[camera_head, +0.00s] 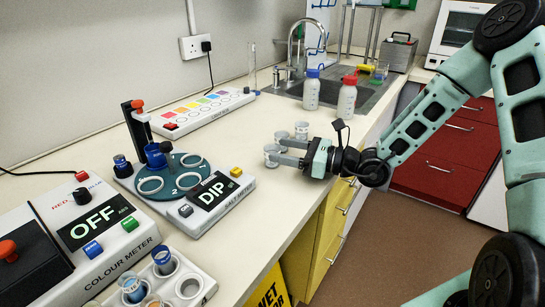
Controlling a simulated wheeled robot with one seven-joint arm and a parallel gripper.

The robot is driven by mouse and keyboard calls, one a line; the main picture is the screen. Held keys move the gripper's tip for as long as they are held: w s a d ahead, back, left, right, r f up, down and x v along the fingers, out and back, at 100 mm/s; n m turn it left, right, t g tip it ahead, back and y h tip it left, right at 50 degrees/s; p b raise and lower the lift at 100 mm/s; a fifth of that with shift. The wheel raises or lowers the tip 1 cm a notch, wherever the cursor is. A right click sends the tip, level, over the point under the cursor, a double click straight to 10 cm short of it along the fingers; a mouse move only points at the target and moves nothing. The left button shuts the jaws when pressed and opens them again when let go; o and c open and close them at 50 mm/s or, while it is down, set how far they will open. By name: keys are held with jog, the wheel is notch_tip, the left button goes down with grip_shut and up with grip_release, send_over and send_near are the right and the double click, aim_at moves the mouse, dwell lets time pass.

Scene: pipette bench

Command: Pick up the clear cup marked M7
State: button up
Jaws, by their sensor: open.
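Several small clear cups stand on the bench by its front edge, near my gripper (277,151). One clear cup (270,154) is at my fingertips, and appears to be between the two fingers. A second clear cup (282,136) stands just behind the far finger. A third clear cup (301,129) stands a little further back and right. Their markings are too small to read, so I cannot tell which is M7. My gripper is open and points left, low over the bench. I cannot tell whether a finger touches the near cup.
The carousel device reading DIP (213,197) stands left of my gripper. The colour meter reading OFF (98,229) is at the front left, with a cup rack (190,288) beside it. Blue-capped (311,92) and red-capped bottles (347,100) stand behind, before the sink (372,92).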

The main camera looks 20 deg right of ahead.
aim_at(265, 148)
jog(key=shift+f+p+x, duration=0.2)
jog(key=shift+p+x, duration=0.1)
jog(key=shift+x, duration=2.45)
jog(key=c, duration=1)
